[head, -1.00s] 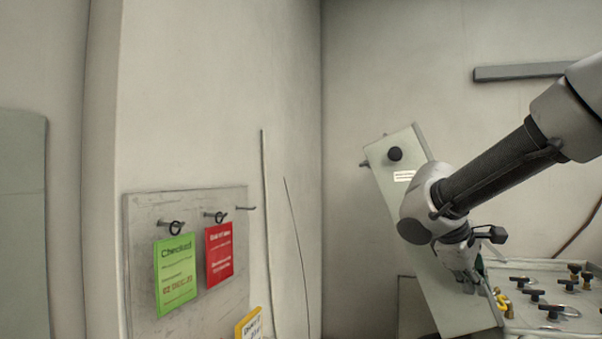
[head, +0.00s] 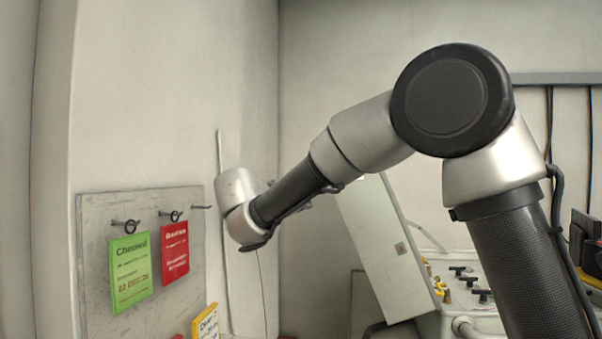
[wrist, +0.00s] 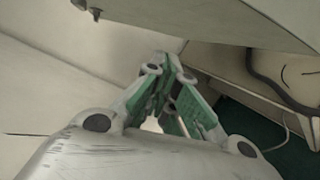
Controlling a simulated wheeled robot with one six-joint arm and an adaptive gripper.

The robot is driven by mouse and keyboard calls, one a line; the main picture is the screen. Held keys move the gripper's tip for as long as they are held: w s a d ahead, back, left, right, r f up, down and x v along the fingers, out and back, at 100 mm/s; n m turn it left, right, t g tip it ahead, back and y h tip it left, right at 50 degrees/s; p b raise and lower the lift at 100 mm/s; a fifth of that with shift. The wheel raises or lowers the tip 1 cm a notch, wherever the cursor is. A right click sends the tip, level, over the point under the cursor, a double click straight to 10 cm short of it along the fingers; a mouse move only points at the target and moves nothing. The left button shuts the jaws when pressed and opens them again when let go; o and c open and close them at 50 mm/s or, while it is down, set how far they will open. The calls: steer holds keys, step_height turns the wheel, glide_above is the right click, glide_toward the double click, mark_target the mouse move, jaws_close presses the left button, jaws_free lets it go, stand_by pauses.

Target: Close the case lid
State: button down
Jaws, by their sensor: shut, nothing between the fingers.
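The case lid (head: 378,255) is a pale grey panel in the head view. It stands open and tilted at the left side of the case (head: 465,322), with its top behind my arm. The case's valve panel with black handles is uncovered. In the head view my wrist is left of the lid, and my fingers are hidden. In the wrist view my gripper (wrist: 172,66) has its green and grey fingers together, with nothing seen between them. A pale panel (wrist: 245,18), probably the lid, spans the top right, beyond the fingertips. I cannot tell whether they touch.
A wall board (head: 90,235) at left carries a green tag (head: 130,272) and a red tag (head: 175,252) on hooks, close to my wrist. A yellow tag (head: 205,325) is below. Dark cables hang on the back wall at right. A dark cable (wrist: 265,80) also shows in the wrist view.

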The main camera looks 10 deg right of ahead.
steer(key=w+a+r+n+t, duration=0.1)
steer(key=w+a+r+t, duration=0.1)
steer(key=a+r+t, duration=0.35)
steer(key=w+d+r+g, duration=0.2)
steer(key=w+d+r, duration=0.1)
steer(key=w+d, duration=0.3)
steer(key=shift+w+d+r, duration=0.25)
steer(key=shift+w+d, duration=0.15)
steer(key=shift+d, duration=0.25)
